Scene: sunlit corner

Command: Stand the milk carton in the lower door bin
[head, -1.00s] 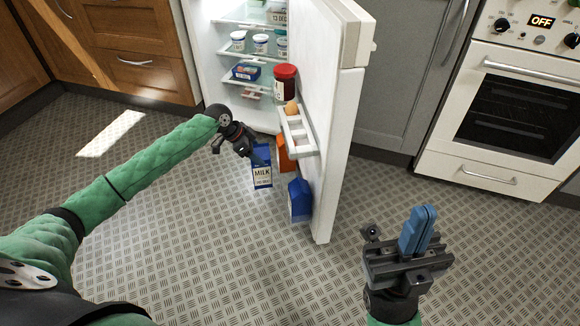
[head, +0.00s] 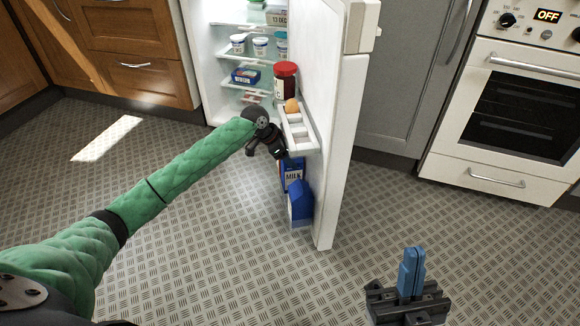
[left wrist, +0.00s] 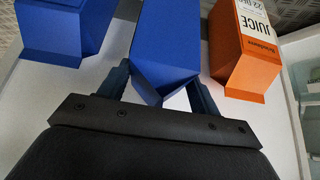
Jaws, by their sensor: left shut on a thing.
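The milk carton (head: 293,175), blue and white with a MILK label, is upright by the inner face of the open fridge door, below the egg shelf. My left gripper (left wrist: 158,88) is shut on its blue top; the carton (left wrist: 165,45) shows between the fingers in the left wrist view. In the head view the left gripper (head: 280,153) is partly hidden by its own wrist. The lower door bin is not clearly visible, so I cannot tell whether the carton's base rests in it. My right gripper (head: 411,270) is empty, its blue fingers together, over the floor.
Another blue carton (head: 300,205) stands low at the door, nearer me. An orange juice carton (left wrist: 250,50) is on the milk's other side. The egg shelf (head: 300,138) with an egg (head: 291,106) sits close above. The fridge door (head: 338,140) bounds the right; floor at left is clear.

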